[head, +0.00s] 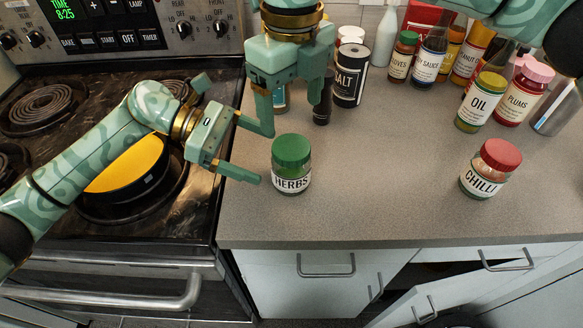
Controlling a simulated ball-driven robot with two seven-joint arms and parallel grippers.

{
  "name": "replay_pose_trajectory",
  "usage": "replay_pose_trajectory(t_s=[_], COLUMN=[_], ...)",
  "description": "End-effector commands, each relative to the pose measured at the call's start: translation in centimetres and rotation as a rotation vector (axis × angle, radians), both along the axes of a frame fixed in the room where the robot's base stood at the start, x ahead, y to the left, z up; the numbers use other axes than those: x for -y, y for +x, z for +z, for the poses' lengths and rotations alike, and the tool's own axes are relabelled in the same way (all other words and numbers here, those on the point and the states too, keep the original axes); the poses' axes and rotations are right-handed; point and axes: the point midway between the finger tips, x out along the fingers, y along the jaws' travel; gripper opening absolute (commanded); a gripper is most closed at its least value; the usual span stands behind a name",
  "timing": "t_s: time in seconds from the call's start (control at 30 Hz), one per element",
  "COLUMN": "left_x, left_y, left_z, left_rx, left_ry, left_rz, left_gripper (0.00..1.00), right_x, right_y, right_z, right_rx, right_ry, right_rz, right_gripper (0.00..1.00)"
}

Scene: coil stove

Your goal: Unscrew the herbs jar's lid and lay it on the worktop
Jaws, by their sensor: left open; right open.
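The herbs jar (291,180) stands upright on the worktop (365,195), near its left side. Its green lid (291,149) sits on top of it. My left gripper (264,158) is open just left of the jar, its two fingers pointing right toward it. The fingers appear not to be around the jar; whether one touches it I cannot tell. My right gripper (291,130) is open and empty above and behind the jar, its fingers pointing down, one on each side of the lid in the picture. It looks clear of the lid.
A chilli jar (484,175) stands to the right. Oil (481,102), plums (523,95) and salt (350,75) containers stand farther back with several bottles. The stove with a yellow-filled pan (130,168) is at left. The worktop between herbs and chilli is clear.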

Motion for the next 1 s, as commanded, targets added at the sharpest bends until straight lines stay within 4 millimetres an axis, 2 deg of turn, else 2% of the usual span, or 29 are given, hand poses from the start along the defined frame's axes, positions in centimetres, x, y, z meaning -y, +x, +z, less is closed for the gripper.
replay_pose_trajectory(t_s=[0.1,0.3,0.47,0.73,0.77,0.97,1.0], left_x=[2.5,5.3,6.2,6.3,6.3,6.3,6.3], left_y=[-0.3,-0.8,-0.9,-0.9,-0.9,-0.9,-0.9], left_z=[-1.1,-2.3,-2.7,-2.7,-2.7,-2.7,-2.7], left_rx=[-0.002,-0.003,-0.002,-0.002,-0.002,-0.002,-0.002], left_ry=[-0.003,-0.003,-0.002,-0.002,-0.002,-0.002,-0.001], left_rz=[-0.001,0.000,0.001,0.002,0.002,0.002,0.002], left_gripper=[0.89,0.89,0.89,0.89,0.84,0.28,0.17], right_x=[0.0,-0.1,-0.1,-0.1,-0.1,-0.1,-0.1], right_y=[0.1,0.2,0.2,0.1,0.1,0.1,0.1], right_z=[-0.1,-0.1,-0.1,-0.1,-0.1,-0.1,-0.1], right_rx=[-0.002,-0.003,-0.004,-0.003,-0.003,-0.003,-0.003], right_ry=[0.001,0.001,0.001,0.001,0.001,0.001,0.001], right_rz=[0.001,0.002,0.001,0.002,0.001,0.001,0.001], right_gripper=[0.77,0.77,0.77,0.77,0.77,0.77,0.72])
